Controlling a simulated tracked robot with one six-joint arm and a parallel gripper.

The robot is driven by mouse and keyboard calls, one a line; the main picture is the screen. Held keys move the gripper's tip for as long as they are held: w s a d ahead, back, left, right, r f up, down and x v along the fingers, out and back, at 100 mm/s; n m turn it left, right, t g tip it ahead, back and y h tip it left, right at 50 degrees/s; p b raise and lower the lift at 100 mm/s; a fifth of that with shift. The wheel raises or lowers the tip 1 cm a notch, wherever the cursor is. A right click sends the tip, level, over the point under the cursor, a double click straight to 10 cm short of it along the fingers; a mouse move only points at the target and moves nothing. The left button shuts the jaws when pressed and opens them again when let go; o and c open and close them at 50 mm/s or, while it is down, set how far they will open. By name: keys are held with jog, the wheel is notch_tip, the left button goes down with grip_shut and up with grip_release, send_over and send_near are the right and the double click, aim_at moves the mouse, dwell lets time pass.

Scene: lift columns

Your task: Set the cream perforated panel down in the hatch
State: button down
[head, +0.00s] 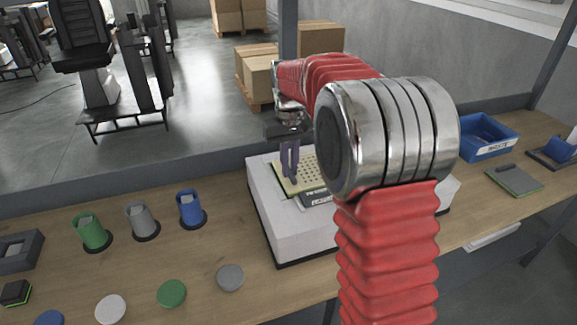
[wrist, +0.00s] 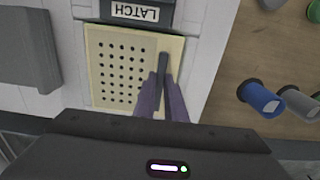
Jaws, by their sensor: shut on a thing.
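The cream perforated panel (head: 309,174) is at the top of the white housing (head: 290,236), partly hidden behind my arm in the head view. In the wrist view the panel (wrist: 117,68) lies below a dark latch block (wrist: 135,12) marked LATCH. A dark upright grip (wrist: 162,68) stands near the panel's right side. My gripper (head: 289,176) points down at the panel's left part and is shut on this grip; its fingers also show in the wrist view (wrist: 161,88). The hatch opening is hidden under the panel, and I cannot tell whether the panel is fully seated.
Green, grey and blue cylinders (head: 190,208) stand on the wooden bench (head: 200,250) left of the housing. Several coloured discs (head: 171,293) lie in front. A blue bin (head: 486,137) and a grey plate (head: 513,179) are at the right. Bench between cylinders and housing is clear.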

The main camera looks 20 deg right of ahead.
jog(key=c, duration=1.7)
grip_release()
jog(key=shift+c, duration=0.2)
jog(key=shift+r, duration=0.1)
jog(key=shift+r, duration=3.45)
